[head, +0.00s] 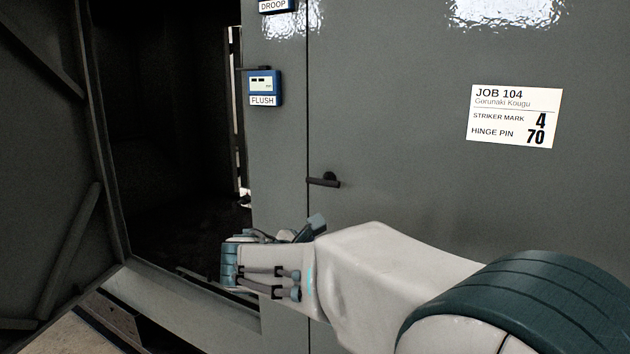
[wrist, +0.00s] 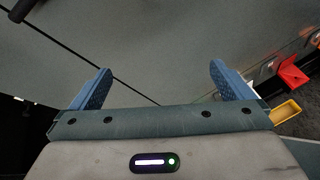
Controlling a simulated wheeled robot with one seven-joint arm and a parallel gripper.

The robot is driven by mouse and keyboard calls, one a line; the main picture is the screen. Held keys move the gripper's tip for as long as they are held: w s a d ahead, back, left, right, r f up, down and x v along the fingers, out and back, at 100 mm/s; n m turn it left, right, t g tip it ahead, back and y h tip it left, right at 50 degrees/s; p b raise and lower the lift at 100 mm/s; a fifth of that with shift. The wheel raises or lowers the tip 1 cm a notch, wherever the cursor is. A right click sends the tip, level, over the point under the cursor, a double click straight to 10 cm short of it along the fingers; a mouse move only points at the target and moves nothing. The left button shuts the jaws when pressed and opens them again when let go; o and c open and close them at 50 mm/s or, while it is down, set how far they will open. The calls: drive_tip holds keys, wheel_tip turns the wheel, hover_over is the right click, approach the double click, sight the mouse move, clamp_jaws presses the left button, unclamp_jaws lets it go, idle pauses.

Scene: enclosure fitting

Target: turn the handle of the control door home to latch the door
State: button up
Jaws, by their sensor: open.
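A grey closed-looking door panel (head: 420,220) fills the right of the head view. Its dark lever handle (head: 325,180) lies nearly level, pointing left from its pivot toward the vertical seam. In the wrist view a dark piece of the handle (wrist: 21,10) shows at the top left corner. My gripper (head: 314,225) is below the handle in the head view, partly hidden by my own wrist. In the wrist view my gripper (wrist: 160,70) has its two blue fingers wide apart with nothing between them. It is apart from the handle. Whether the door is flush cannot be told.
At left a dark door (head: 60,160) stands open beside a black interior. A blue box marked FLUSH (head: 264,87) is on the panel left of the seam. A JOB 104 label (head: 514,116) is on the door. Red (wrist: 293,75) and yellow (wrist: 285,110) items show at right in the wrist view.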

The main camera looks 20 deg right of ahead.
sight(321, 184)
drive_tip(key=w+a+r+n+t+h, duration=0.35)
drive_tip(key=w+r+n, duration=0.35)
drive_tip(key=r, duration=0.3)
drive_tip(key=shift+t+y, duration=0.25)
drive_tip(key=shift+t, duration=0.2)
drive_tip(key=p+x, duration=0.3)
drive_tip(key=x, duration=1)
drive_tip(key=shift+w+d, duration=0.15)
drive_tip(key=shift+w, duration=0.2)
drive_tip(key=c, duration=0.7)
